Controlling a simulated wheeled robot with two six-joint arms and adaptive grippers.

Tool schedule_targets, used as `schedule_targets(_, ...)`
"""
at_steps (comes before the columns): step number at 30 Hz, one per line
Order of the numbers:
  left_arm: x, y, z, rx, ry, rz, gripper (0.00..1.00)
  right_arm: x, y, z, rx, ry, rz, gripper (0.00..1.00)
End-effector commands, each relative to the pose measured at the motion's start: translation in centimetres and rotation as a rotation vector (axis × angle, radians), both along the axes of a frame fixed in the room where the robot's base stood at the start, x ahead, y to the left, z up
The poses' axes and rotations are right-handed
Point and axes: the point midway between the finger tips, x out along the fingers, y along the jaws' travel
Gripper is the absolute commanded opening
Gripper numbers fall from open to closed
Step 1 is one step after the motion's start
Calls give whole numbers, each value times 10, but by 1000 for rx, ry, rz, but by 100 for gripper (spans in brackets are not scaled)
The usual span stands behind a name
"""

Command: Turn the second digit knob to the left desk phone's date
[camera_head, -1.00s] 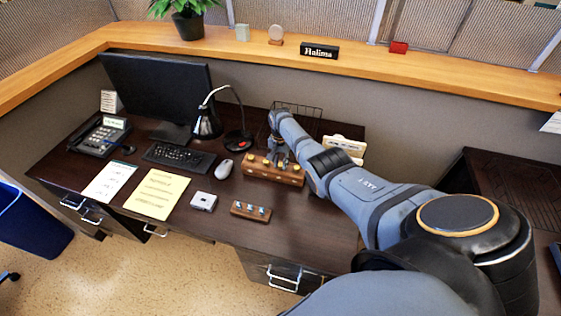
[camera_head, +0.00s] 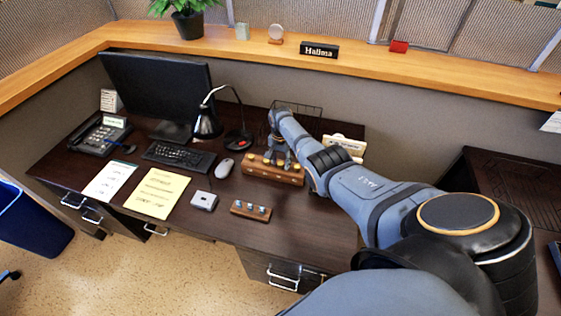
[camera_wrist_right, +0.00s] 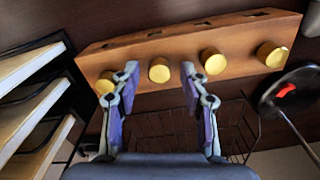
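A wooden box (camera_head: 262,175) with a row of brass knobs stands on the desk; it also shows in the right wrist view (camera_wrist_right: 235,45). There, my right gripper (camera_wrist_right: 160,76) is open, its fingertips on either side of the knob second from the left (camera_wrist_right: 160,70), with visible gaps. Other knobs (camera_wrist_right: 213,61) are beside it. The lamp is on the box's left in the head view and on its right in the wrist view. My right gripper (camera_head: 279,158) is over the box in the head view. The desk phone (camera_head: 101,136) is at the left; its screen (camera_head: 115,122) is too small to read. My left gripper is out of view.
A desk lamp (camera_head: 206,122) and wire basket (camera_head: 300,112) stand close to the box. A mouse (camera_head: 225,168), a yellow sheet (camera_head: 158,193), a white device (camera_head: 204,201) and a small switch block (camera_head: 250,210) lie nearby. Paper trays (camera_wrist_right: 30,72) are close to the gripper.

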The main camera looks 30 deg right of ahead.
Motion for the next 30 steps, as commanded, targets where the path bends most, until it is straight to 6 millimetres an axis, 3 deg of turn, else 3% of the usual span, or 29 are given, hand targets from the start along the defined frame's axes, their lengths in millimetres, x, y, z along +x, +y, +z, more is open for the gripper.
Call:
schedule_targets(11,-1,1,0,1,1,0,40,0,0,8,0,-1,1,46)
schedule_targets(14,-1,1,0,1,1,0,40,0,0,21,-1,-2,1,46)
schedule_targets(24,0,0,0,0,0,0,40,0,0,100,-1,0,0,46)
schedule_targets(30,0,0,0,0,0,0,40,0,0,119,0,0,0,46)
